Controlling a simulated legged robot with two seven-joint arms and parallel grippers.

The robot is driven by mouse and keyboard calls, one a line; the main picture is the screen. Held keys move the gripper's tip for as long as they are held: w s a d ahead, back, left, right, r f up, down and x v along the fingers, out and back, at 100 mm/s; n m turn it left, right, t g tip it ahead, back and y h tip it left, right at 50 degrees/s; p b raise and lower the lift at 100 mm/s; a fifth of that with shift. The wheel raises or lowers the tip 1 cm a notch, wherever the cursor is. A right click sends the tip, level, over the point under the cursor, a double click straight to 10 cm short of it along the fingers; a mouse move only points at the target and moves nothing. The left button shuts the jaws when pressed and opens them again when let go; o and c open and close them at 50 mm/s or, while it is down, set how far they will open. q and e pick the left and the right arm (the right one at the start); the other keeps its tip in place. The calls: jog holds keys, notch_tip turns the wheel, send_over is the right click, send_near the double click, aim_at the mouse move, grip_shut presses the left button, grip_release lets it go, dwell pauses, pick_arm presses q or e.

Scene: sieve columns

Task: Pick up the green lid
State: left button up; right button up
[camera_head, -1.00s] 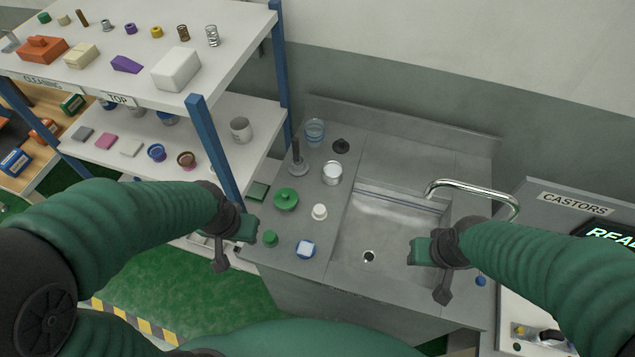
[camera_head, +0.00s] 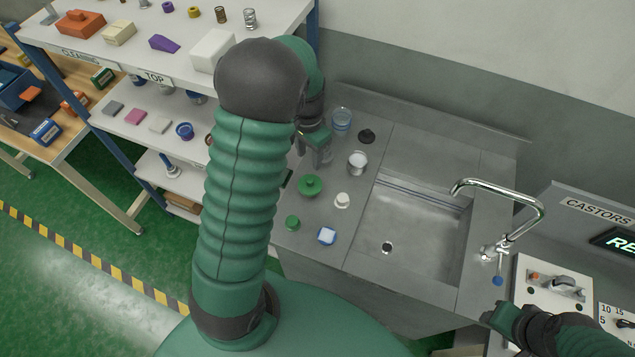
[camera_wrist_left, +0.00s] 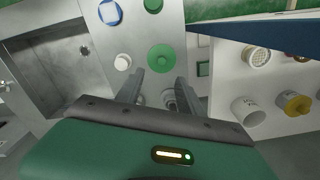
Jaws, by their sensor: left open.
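The green lid (camera_head: 310,186), a round disc with a knob on top, lies flat on the steel counter left of the sink. In the left wrist view the lid (camera_wrist_left: 161,56) shows just beyond my fingertips, between their lines. My left gripper (camera_head: 315,158) hangs above the counter, behind the lid in the head view, and is apart from it. Its two fingers (camera_wrist_left: 160,84) are spread with nothing held between them. My right gripper (camera_head: 497,316) is low at the right by the castors panel; its jaws are too unclear to judge.
Near the lid stand a white knobbed piece (camera_head: 342,200), a small green piece (camera_head: 292,222), a blue-white square piece (camera_head: 327,235) and a metal cup (camera_head: 357,163). The sink (camera_head: 415,220) with its tap (camera_head: 505,190) is to the right. A shelf unit (camera_head: 180,75) stands left.

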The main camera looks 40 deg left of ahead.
aim_at(309, 181)
pick_arm(q)
jog(key=f, duration=0.4)
jog(key=f+p, duration=0.1)
jog(key=f, duration=0.3)
jog(key=f+p, duration=0.1)
jog(key=f, duration=0.3)
jog(key=shift+a+f, duration=0.1)
jog(key=shift+a, duration=0.25)
jog(key=shift+w+f, duration=0.1)
jog(key=shift+f, duration=0.15)
grip_shut()
